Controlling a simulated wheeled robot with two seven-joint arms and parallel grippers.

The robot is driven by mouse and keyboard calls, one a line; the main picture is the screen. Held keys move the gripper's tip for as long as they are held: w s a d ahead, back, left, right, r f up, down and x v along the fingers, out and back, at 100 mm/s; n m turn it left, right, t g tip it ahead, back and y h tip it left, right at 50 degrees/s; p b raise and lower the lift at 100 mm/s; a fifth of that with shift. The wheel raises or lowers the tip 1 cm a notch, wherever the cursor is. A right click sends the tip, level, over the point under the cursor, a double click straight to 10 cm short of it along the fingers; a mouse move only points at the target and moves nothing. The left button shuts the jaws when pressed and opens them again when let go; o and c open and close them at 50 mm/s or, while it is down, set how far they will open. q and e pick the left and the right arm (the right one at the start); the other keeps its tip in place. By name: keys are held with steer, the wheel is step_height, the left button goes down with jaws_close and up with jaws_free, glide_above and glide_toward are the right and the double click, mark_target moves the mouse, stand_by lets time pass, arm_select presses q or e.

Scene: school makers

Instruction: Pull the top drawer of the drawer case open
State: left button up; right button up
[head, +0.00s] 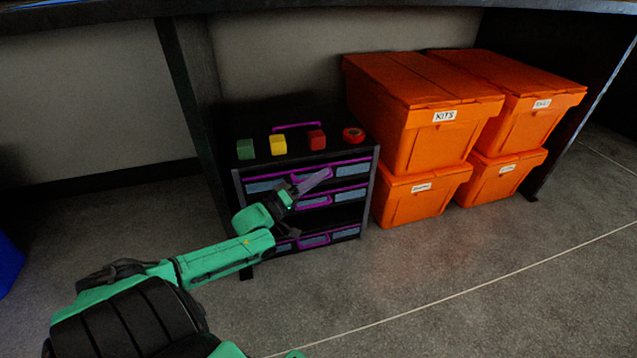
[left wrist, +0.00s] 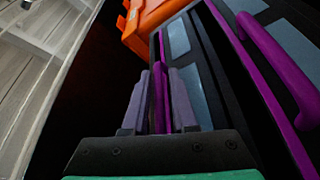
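The black drawer case (head: 367,190) with purple trim stands on the floor under the table. Its top drawer (head: 264,186) looks shut, with a purple handle across the middle of its front. My left gripper (head: 316,181) is at that handle, in front of the case. In the left wrist view, the fingers of my left gripper (left wrist: 160,95) stand on both sides of the purple handle (left wrist: 158,70), with narrow gaps showing, so the grip looks open around it. The fingers partly hide the drawer front in the head view. My right gripper is not in view.
On the case stand a green block (head: 245,149), a yellow block (head: 278,145), a red block (head: 317,139) and a red ring (head: 353,134). Orange bins (head: 423,100) are stacked close on the right. A table leg (head: 196,90) is close behind left. The floor in front is clear.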

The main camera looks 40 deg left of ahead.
arm_select(q)
jaws_close()
stand_by(1.4)
